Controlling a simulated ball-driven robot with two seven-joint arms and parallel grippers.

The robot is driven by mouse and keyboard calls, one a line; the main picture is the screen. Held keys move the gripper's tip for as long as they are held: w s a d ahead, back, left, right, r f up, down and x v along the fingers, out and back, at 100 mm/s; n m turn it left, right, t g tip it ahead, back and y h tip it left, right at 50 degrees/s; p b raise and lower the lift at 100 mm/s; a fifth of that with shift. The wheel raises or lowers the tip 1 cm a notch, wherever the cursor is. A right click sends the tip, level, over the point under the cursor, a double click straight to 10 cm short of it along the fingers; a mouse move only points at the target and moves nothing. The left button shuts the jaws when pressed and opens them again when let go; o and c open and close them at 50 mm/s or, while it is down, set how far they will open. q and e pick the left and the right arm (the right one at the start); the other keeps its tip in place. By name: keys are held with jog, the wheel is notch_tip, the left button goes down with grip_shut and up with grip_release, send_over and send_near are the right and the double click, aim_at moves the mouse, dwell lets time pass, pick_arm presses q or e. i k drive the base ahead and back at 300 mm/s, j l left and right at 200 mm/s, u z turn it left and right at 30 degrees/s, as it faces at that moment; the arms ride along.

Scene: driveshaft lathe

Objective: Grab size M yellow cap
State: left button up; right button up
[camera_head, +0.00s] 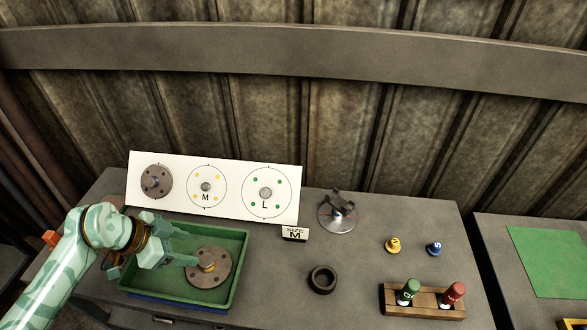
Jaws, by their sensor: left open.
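A small yellow cap (393,245) stands on the grey table, right of centre, with a dark mark on its top that is too small to read surely. My left gripper (177,256) is open over the green tray (240,270) at the left, far from the yellow cap. Its fingers are beside a round metal flange (208,268) with a brass-coloured middle, lying in the tray. I cannot tell whether they touch it. My right gripper is not in view.
A blue cap (433,248) stands right of the yellow one. A wooden holder (424,312) with a green piece (408,290) and a red piece (453,293) is in front. A black ring (322,279), a metal chuck (337,214) and a white panel (228,195) are also on the table.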

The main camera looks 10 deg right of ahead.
aim_at(393, 246)
jog(key=z, duration=1.15)
jog(key=i+l+u, duration=0.1)
jog(key=l, duration=0.2)
jog(key=i+l+u, duration=0.1)
jog(key=l, duration=0.25)
jog(key=i+l+u, duration=0.15)
jog(key=l, duration=0.15)
jog(key=k, duration=0.05)
